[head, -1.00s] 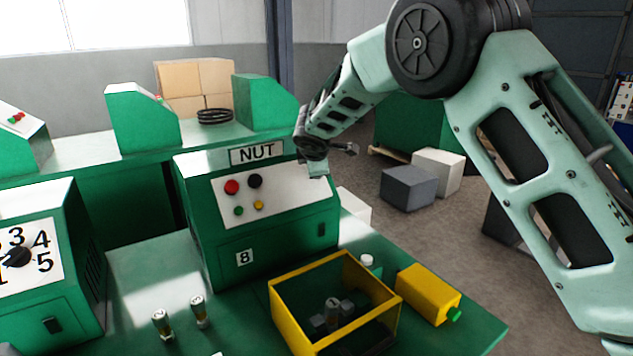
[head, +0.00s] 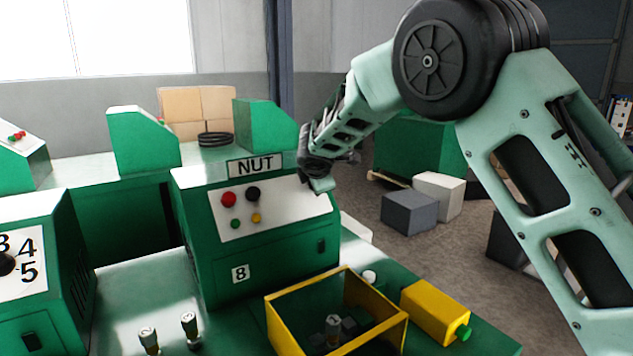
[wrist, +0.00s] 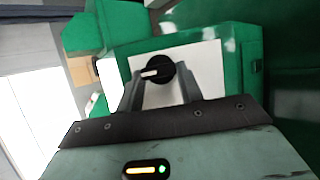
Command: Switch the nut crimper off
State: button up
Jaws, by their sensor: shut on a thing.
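The nut crimper (head: 205,245) is a green machine with a "NUT" sign, a number 8 plate and a white sloped panel (head: 285,215). Red, black, green and yellow buttons sit on the panel's left part. My gripper (head: 318,186) is at the panel's upper right end, where the arm hides what it holds in the head view. In the wrist view, a black rotary knob (wrist: 159,68) with a white pointer mark stands on the white panel. The mark points to the picture's left. My gripper's grey fingers (wrist: 157,85) are shut on the knob, one on each side.
A yellow open bin (head: 293,288) with small parts stands in front of the crimper, with a yellow box (head: 436,312) beside it. A green dial machine (head: 40,315) stands at left. Grey (head: 410,212) and white (head: 440,195) blocks lie on the floor at right.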

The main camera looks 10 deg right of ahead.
jog(key=o, duration=1)
jog(key=shift+s, duration=0.1)
jog(key=b+v, duration=0.1)
jog(key=v, duration=1.6)
jog(key=shift+s+r+b, duration=0.1)
jog(key=shift+r+b, duration=0.05)
jog(key=shift+b, duration=0.25)
jog(key=s+f+m+g+y+p, duration=0.1)
jog(key=s+f+m+g, duration=0.2)
jog(key=s, duration=1)
jog(key=s+a+f+m+g+y+p, duration=0.1)
jog(key=s+f+m, duration=0.4)
jog(key=s, duration=0.8)
jog(key=s+a+f+m+g+y+p, duration=0.1)
jog(key=s+f+m+g+p, duration=0.2)
jog(key=s, duration=1)
notch_tip(320, 180, down, 3)
jog(key=shift+r+m+g, duration=0.1)
jog(key=shift+m+g, duration=0.4)
jog(key=shift+g, duration=1.1)
